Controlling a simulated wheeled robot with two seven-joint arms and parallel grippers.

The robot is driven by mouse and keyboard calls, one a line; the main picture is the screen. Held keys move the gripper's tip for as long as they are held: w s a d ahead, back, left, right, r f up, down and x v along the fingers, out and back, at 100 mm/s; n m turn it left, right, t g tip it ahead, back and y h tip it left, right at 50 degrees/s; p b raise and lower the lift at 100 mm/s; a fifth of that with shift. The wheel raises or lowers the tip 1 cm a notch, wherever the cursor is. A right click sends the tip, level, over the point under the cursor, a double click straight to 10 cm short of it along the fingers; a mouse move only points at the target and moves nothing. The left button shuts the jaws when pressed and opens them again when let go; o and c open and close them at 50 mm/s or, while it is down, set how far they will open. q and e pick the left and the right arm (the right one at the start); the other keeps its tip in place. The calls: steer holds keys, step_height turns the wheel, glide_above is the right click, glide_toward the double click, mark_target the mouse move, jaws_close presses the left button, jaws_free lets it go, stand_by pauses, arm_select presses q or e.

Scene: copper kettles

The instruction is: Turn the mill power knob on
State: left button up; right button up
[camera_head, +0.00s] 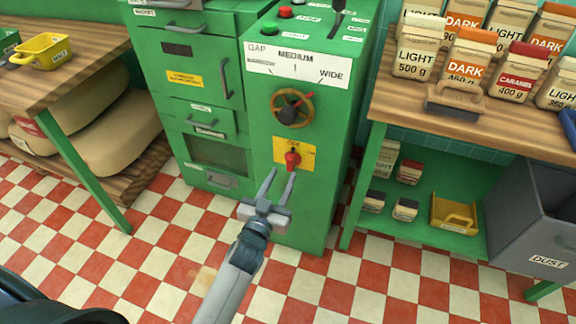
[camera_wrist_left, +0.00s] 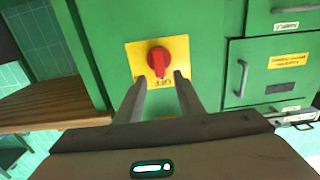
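The red power knob (camera_head: 292,157) sits on a yellow plate (camera_head: 308,153) low on the green mill's front. In the left wrist view the knob (camera_wrist_left: 158,60) shows whole, its grip ridge lying toward a label that appears to read OFF. My left gripper (camera_head: 282,172) is open, with its two fingers pointing at the knob. In the left wrist view the fingertips (camera_wrist_left: 160,78) are spread to either side of the knob's near end, with nothing between them; they look just short of it, and I cannot tell whether they touch. My right gripper is not in view.
A round handwheel (camera_head: 293,108) is above the knob, under the gap scale. A wooden counter (camera_head: 400,103) with several labelled bags stands right. A wooden table (camera_head: 85,58) with a yellow scoop (camera_head: 40,50) stands left. The checkered floor before the mill is clear.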

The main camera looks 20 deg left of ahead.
mark_target(289, 163)
arm_select(q)
steer(key=w, duration=0.5)
steer(key=shift+w+d, duration=0.1)
steer(key=shift+w, duration=0.3)
jaws_close()
